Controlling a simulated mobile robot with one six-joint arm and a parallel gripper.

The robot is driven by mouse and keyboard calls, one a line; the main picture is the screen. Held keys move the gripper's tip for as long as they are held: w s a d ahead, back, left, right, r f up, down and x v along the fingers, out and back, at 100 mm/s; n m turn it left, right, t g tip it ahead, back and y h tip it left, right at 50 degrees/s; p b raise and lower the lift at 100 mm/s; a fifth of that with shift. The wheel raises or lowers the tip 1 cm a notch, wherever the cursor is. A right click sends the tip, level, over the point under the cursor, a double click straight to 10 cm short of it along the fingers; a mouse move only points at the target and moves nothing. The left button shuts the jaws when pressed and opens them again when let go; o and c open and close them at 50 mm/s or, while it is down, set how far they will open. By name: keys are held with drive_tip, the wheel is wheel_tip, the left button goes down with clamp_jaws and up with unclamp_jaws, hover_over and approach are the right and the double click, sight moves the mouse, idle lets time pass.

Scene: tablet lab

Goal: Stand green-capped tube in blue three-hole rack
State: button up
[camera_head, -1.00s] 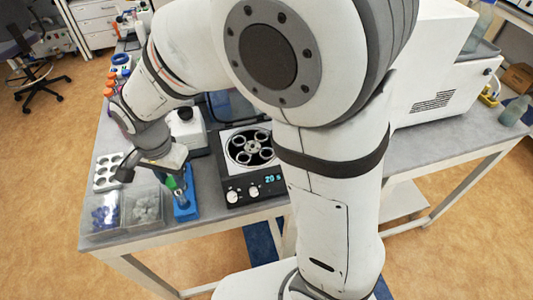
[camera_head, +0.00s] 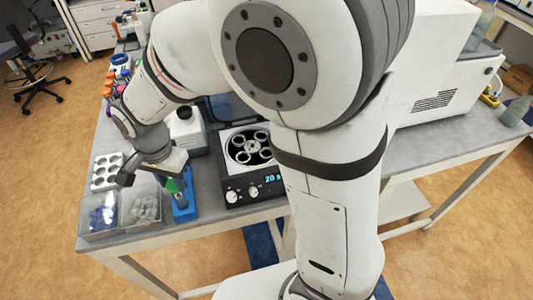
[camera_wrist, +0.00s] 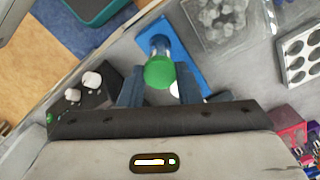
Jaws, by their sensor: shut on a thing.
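The green-capped tube (camera_wrist: 160,72) is between the two fingers of my gripper (camera_wrist: 158,88) in the wrist view, cap toward the camera. Its clear body runs away from the camera over the blue rack (camera_wrist: 190,55). In the head view the green cap (camera_head: 171,186) shows just below my gripper (camera_head: 172,176), beside the upper part of the blue rack (camera_head: 184,208). My gripper is shut on the tube. The tube's lower end and the rack's holes are mostly hidden, so I cannot tell whether the tip is inside a hole.
Clear bins with blue caps (camera_head: 101,216) and pale pieces (camera_head: 143,208) stand left of the rack. A white multi-hole tray (camera_head: 106,171) is behind them. The centrifuge (camera_head: 250,165) with knobs stands to the right. The table's front edge is close to the rack.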

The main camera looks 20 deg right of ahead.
drive_tip(key=shift+f+b, duration=0.45)
drive_tip(key=shift+f, duration=0.25)
drive_tip(key=shift+f+b, duration=0.35)
drive_tip(key=shift+f, duration=0.05)
drive_tip(key=shift+f, duration=0.15)
idle(0.4)
drive_tip(key=shift+f+b, duration=0.6)
drive_tip(key=shift+f, duration=0.05)
drive_tip(key=o, duration=0.9)
drive_tip(key=shift+r, duration=0.1)
